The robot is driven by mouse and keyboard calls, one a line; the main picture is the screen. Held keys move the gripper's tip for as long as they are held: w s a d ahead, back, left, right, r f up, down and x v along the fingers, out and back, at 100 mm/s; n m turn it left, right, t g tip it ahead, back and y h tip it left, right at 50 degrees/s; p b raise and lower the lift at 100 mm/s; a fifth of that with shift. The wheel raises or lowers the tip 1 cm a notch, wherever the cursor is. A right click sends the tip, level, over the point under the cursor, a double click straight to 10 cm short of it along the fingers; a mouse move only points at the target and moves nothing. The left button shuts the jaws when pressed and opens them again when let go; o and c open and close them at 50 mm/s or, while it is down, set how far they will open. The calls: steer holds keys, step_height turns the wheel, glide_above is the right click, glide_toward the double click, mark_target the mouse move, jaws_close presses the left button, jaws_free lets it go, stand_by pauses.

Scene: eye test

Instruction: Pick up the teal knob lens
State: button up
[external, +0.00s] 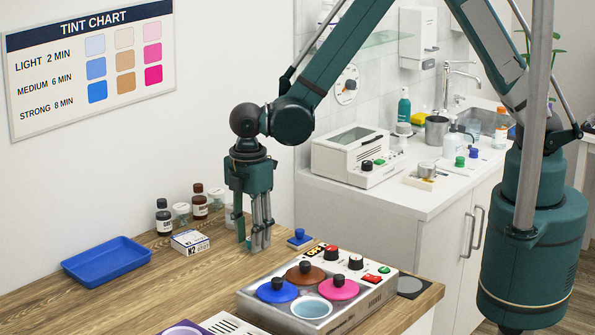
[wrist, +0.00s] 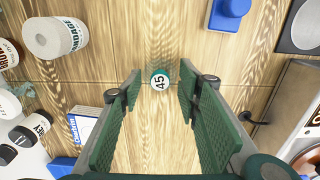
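My gripper (external: 251,240) points down above the counter in the external view. In the wrist view my gripper (wrist: 160,95) is open, with a gap on both sides of the round piece, and nothing is held. I cannot make out the piece in the external view, where the fingers may hide it.
A blue knobbed block (external: 300,237) is right of the gripper. The heated unit (external: 345,320) with blue, brown and pink lids stands in front. A small white box (external: 190,242), bottles (external: 164,217) and a blue tray (external: 106,266) are to the left. Bare wood (external: 180,285) lies in front.

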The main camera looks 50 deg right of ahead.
steer(key=shift+c, duration=0.4)
steer(key=c, duration=0.8)
steer(key=shift+r, duration=0.2)
steer(key=shift+r, duration=4.8)
